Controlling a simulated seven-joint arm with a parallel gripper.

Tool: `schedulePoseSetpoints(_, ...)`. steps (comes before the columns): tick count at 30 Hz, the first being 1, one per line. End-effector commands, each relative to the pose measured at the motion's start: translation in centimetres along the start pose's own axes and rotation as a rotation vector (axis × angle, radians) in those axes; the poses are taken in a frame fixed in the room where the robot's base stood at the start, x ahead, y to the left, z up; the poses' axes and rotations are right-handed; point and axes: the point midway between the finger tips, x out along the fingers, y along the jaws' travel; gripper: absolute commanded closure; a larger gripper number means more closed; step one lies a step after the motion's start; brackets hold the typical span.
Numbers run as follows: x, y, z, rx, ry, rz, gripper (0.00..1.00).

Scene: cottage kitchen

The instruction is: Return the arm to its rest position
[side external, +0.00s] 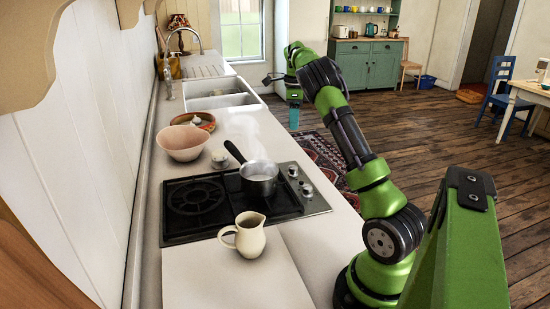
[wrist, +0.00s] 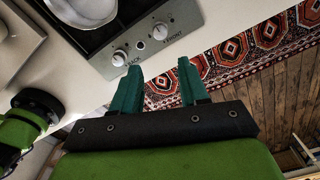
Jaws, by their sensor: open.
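My green arm reaches up and back along the right side of the counter in the side external view. My gripper (side external: 294,117) hangs beyond the counter's right edge, pointing down over the floor. In the wrist view my gripper (wrist: 158,88) shows two teal fingers spread apart with nothing between them. Below it are the counter's front edge and a patterned rug. The gripper touches no object that I can see.
A steaming saucepan (side external: 259,178) sits on the black hob (side external: 190,222). A cream jug (side external: 249,236), a pink bowl (side external: 183,144) and a plate with food (side external: 205,119) stand on the counter (side external: 240,285). The rug (side external: 318,153) lies on open wooden floor.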

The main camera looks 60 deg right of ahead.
Motion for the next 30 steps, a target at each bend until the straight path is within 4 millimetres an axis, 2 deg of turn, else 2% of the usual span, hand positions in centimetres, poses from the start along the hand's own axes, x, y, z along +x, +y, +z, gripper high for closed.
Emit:
schedulePoseSetpoints(11,-0.2,0.0,0.0,-0.005,0.0,0.0,0.56)
schedulePoseSetpoints(14,-0.2,-0.3,-0.2,-0.064,0.008,-0.016,0.56)
schedulePoseSetpoints(17,1.4,-0.3,-1.2,-0.196,0.031,-0.013,0.56)
schedulePoseSetpoints(20,1.8,1.3,-1.3,-0.376,0.002,-0.022,0.56)
schedulePoseSetpoints(23,1.3,4.0,-0.1,-0.583,-0.048,-0.048,0.56)
schedulePoseSetpoints(26,0.4,7.5,1.8,-0.804,-0.102,-0.093,0.56)
schedulePoseSetpoints(29,-0.7,12.1,3.9,-1.046,-0.154,-0.154,0.56)
schedulePoseSetpoints(30,-1.2,14.1,4.7,-1.149,-0.173,-0.183,0.56)
